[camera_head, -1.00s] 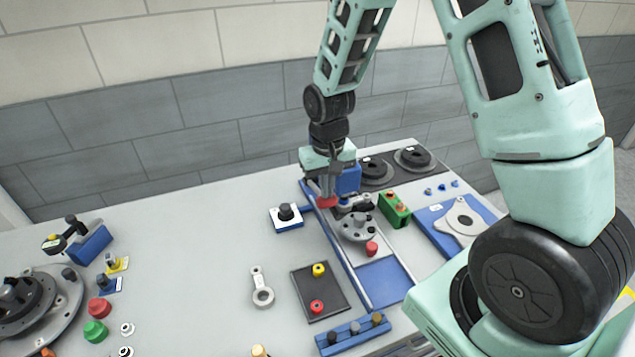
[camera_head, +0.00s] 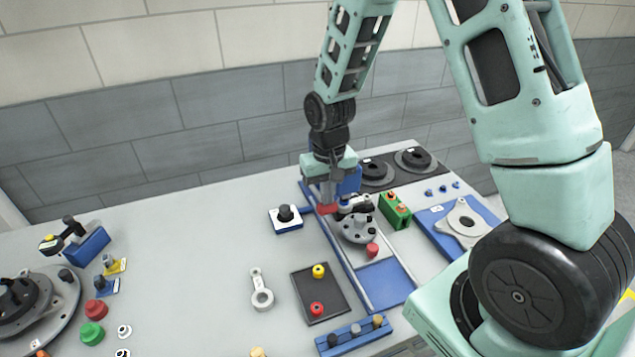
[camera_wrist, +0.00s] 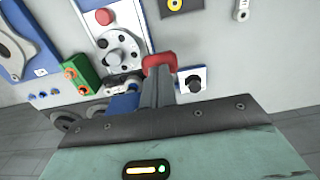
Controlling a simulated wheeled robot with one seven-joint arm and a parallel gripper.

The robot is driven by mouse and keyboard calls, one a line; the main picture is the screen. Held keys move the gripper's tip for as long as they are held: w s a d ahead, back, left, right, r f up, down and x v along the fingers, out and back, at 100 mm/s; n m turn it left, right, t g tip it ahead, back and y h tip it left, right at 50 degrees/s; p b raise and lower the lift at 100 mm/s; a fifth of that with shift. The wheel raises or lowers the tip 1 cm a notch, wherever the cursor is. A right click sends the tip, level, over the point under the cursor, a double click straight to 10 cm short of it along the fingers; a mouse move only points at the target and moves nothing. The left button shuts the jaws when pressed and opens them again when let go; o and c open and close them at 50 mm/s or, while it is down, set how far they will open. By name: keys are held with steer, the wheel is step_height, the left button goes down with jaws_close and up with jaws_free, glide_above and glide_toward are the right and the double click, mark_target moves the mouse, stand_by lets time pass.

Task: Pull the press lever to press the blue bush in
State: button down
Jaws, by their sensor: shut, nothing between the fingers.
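The press is a blue block (camera_head: 350,181) with a dark and pale arm (camera_head: 356,204) reaching over a grey round hub (camera_head: 357,231) on the fixture. The block also shows in the wrist view (camera_wrist: 124,103). My gripper (camera_head: 327,207) is shut, pointing down beside the press, left of its arm. A red piece (camera_wrist: 158,61) sits at the fingertips; I cannot tell whether it belongs to the fingers or is the lever's handle. Several small blue bushes (camera_head: 441,188) stand at the right back; I cannot make out one under the press.
A green block (camera_head: 395,211) stands right of the hub and a red cylinder (camera_head: 372,250) in front of it. A black knob on a blue-and-white base (camera_head: 286,215) is left of my gripper. A dark tray (camera_head: 325,285) lies in front.

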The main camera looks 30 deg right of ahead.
steer(key=shift+f, duration=0.15)
steer(key=shift+f+b, duration=0.45)
steer(key=shift+f, duration=0.1)
stand_by(0.4)
steer(key=shift+f+b, duration=0.5)
steer(key=shift+f, duration=0.25)
steer(key=shift+w+f+b, duration=0.1)
steer(key=shift+f+b, duration=0.35)
steer(key=shift+f, duration=0.15)
